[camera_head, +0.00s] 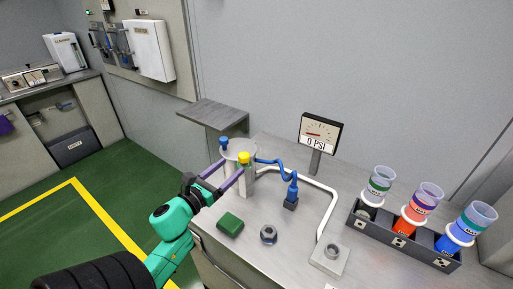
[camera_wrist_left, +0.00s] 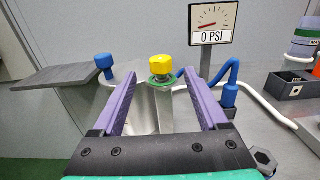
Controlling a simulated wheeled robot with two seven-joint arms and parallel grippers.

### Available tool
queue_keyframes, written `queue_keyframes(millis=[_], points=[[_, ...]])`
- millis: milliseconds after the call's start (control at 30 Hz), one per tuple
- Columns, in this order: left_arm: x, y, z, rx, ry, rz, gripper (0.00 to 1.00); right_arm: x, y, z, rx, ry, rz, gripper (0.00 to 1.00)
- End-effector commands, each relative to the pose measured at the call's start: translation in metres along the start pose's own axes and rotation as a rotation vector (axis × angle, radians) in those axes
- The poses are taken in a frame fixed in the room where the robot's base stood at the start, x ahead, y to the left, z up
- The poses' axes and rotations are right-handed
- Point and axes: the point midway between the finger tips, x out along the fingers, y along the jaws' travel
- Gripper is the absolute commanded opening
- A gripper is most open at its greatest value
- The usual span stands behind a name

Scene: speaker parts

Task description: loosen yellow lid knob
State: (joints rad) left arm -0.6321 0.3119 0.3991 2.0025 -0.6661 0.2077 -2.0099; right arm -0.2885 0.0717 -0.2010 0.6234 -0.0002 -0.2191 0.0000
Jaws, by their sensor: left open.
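The yellow lid knob (camera_head: 244,157) sits on top of a grey vessel (camera_head: 241,147) on the bench. In the left wrist view the yellow knob (camera_wrist_left: 160,66) stands on a green ring, between and beyond the fingertips. A blue knob (camera_head: 224,141) is on the vessel's left side, and it also shows in the left wrist view (camera_wrist_left: 104,62). My left gripper (camera_head: 222,177) is open, with its purple fingers pointing at the vessel and nothing seen between them. In the left wrist view the open fingers (camera_wrist_left: 160,82) frame the knob without visible contact. My right gripper is not in view.
A gauge reading 0 PSI (camera_head: 321,132) stands behind. A blue hose and valve (camera_head: 290,190) and a white pipe (camera_head: 335,205) lie right of the vessel. A green block (camera_head: 230,224) and a hex nut (camera_head: 268,234) are in front. A dark rack (camera_head: 393,238) holds cups at right.

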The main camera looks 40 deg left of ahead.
Motion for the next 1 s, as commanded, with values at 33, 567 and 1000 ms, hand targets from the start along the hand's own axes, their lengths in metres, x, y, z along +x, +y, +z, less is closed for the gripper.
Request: queue_keyframes(millis=[33, 567, 1000], points=[[0.015, 0.0, 0.007, 0.003, -0.004, -0.003, 0.76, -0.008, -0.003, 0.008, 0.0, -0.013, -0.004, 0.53], [0.104, 0.0, 0.0, -0.003, 0.002, 0.001, 0.76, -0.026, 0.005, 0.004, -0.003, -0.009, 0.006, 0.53], [0.103, 0.0, 0.0, -0.004, 0.001, 0.001, 0.0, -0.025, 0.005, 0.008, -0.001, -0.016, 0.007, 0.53]])
